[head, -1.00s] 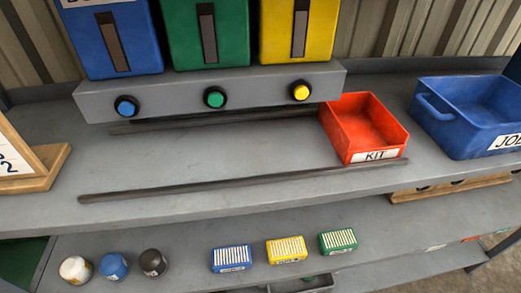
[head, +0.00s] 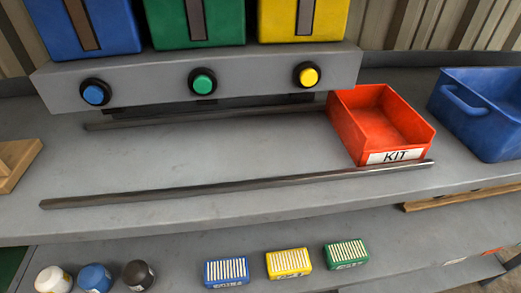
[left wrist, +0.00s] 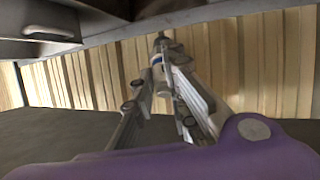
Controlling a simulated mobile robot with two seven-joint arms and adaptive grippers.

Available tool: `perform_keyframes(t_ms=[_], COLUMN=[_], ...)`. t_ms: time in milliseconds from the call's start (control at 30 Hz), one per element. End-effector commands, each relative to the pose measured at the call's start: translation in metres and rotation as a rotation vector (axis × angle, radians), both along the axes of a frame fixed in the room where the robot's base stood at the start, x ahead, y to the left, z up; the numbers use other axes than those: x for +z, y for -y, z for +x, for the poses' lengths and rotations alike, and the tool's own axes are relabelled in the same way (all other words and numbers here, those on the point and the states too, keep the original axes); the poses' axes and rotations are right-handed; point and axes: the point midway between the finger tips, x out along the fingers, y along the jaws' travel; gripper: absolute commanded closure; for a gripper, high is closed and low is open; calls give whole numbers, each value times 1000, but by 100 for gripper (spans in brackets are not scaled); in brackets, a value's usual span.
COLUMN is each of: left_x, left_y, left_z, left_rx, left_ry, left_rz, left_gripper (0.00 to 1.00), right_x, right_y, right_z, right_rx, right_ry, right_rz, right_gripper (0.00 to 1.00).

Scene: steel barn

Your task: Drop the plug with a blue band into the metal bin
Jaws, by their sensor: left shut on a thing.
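My left gripper (left wrist: 160,78) shows in the left wrist view, its fingers closed around a small greyish plug (left wrist: 160,42) at their tips. A bit of blue shows on the plug between the fingertips. The fingers hide most of the plug, and its lower end cannot be made out. Neither gripper is in the head view, and my right gripper is in no frame. I see no metal bin that I can identify in the current frames.
A red KIT tray (head: 345,128) and a blue tote (head: 462,118) stand on the grey shelf. Blue, green and yellow dispensers (head: 300,12) stand behind three buttons. Several jars and boxes (head: 288,264) line the lower shelf. A grey unit with a handle (left wrist: 48,32) shows in the wrist view.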

Motion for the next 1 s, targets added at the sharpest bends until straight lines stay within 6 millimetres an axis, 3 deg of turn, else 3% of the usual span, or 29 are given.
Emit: perform_keyframes(t_ms=[167,200,367,767,1000], left_x=[1,1,1,3,19], left_y=[0,0,0,-2,-7], left_z=[1,1,1,-7,-50], left_rx=[0,0,0,1,1], left_ry=[2,2,1,-1,-4], left_rz=[0,0,0,2,3], left_gripper=[100,84,65,65,65], right_x=[1,1,1,2,2], right_y=[0,0,0,-1,-1], right_z=[0,0,0,2,2], right_rx=[0,0,0,0,0], right_ry=[0,1,1,7,4], right_rz=[0,0,0,3,2], right_gripper=[0,0,0,0,0])
